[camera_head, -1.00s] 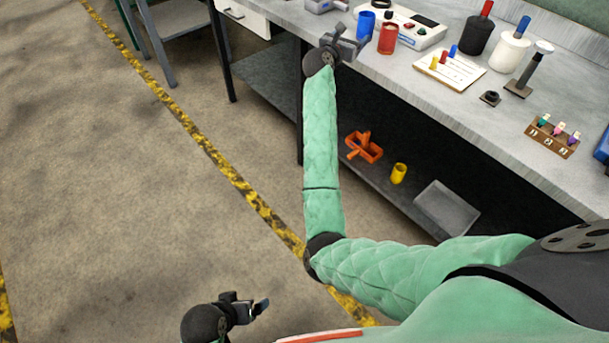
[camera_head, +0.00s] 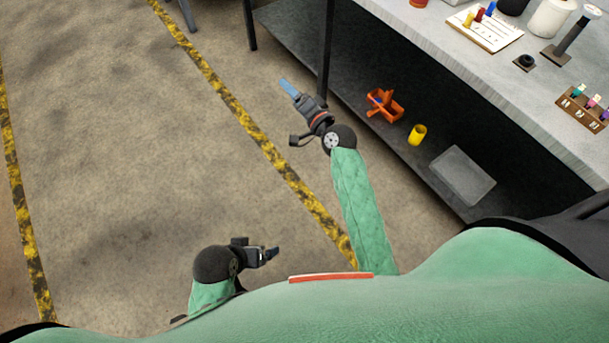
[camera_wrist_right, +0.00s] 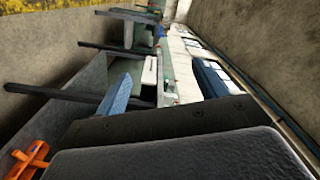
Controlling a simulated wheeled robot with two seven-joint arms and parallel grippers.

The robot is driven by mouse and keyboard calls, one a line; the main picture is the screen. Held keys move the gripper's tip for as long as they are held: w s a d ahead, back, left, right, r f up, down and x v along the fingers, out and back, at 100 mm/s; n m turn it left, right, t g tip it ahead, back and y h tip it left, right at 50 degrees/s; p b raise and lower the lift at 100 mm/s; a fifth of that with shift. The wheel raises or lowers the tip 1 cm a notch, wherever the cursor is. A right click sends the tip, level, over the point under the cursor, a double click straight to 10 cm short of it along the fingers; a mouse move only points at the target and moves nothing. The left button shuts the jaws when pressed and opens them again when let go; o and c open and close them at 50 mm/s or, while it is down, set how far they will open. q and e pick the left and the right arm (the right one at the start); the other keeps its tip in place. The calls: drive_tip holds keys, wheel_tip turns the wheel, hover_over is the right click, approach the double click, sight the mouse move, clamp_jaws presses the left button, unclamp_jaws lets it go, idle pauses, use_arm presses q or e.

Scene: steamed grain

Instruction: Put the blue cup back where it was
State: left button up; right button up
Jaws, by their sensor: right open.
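The blue cup is out of the head view, and I cannot make it out with certainty in the right wrist view. My right gripper (camera_head: 290,90) is open, with nothing seen in it, over the floor to the left of the workbench's lower shelf. One of its fingers (camera_wrist_right: 115,95) shows in the right wrist view. My left gripper (camera_head: 270,254) is low at the bottom of the head view, away from the bench; whether its jaws are apart is too small to tell.
The bench top (camera_head: 470,70) is at upper right, holding a peg board (camera_head: 485,30) and a rack of small coloured pieces (camera_head: 585,105). The lower shelf (camera_head: 395,145) holds an orange caddy (camera_head: 384,106), a yellow cup (camera_head: 417,134) and a grey bin (camera_head: 462,176). The floor at left is clear.

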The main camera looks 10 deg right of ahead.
drive_tip(key=s+a+f+n+g, duration=0.3)
drive_tip(key=s+f, duration=0.2)
drive_tip(key=s, duration=0.3)
drive_tip(key=s+a+f+n+g, duration=0.3)
drive_tip(key=s+f+n+g, duration=0.15)
drive_tip(key=s, duration=0.25)
drive_tip(key=s+f+n+g+h, duration=0.1)
drive_tip(key=s+f+n+g, duration=0.1)
drive_tip(key=s, duration=0.7)
drive_tip(key=s+f+n+g+h, duration=0.2)
drive_tip(key=s+f, duration=0.3)
drive_tip(key=s, duration=0.5)
drive_tip(key=shift+d+f+g, duration=0.15)
drive_tip(key=shift+d+g, duration=0.2)
drive_tip(key=shift+g, duration=0.2)
drive_tip(key=shift+s, duration=0.1)
